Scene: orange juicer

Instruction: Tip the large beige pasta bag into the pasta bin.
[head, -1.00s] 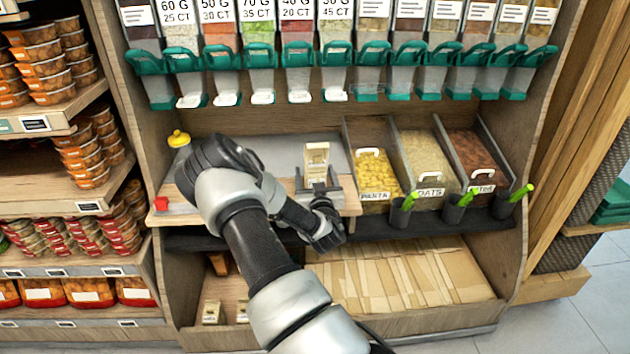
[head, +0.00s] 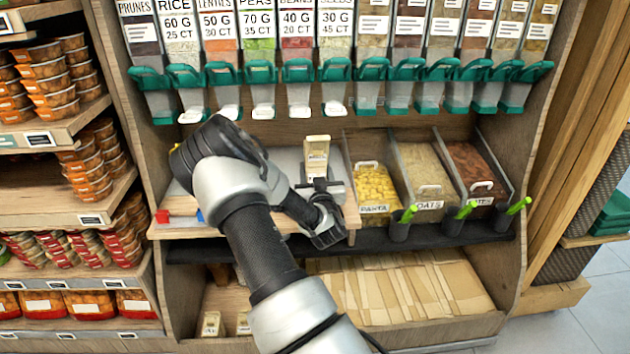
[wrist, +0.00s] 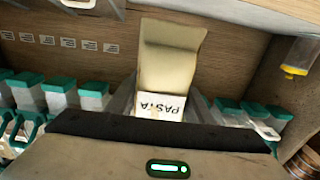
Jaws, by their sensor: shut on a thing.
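The large beige pasta bag (head: 317,150) is upright in my gripper (head: 320,184), to the left of the pasta bin. My gripper is shut on it. In the wrist view the bag (wrist: 170,55) stands up between the fingers, with its white PASTA label (wrist: 163,106) facing the camera. My gripper's body fills the bottom of that view and hides the bag's lower end. The pasta bin (head: 375,210) holds yellow pasta and carries a PASTA sign; it is open at the top. The bag is apart from it.
An oats bin (head: 430,204) and a bin of brown food (head: 482,185) stand right of the pasta bin. Dark cups with green handles (head: 465,209) line the front. Dispensers with green handles (head: 260,72) hang above. Small red (head: 162,216) and blue (head: 199,215) things lie on the counter.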

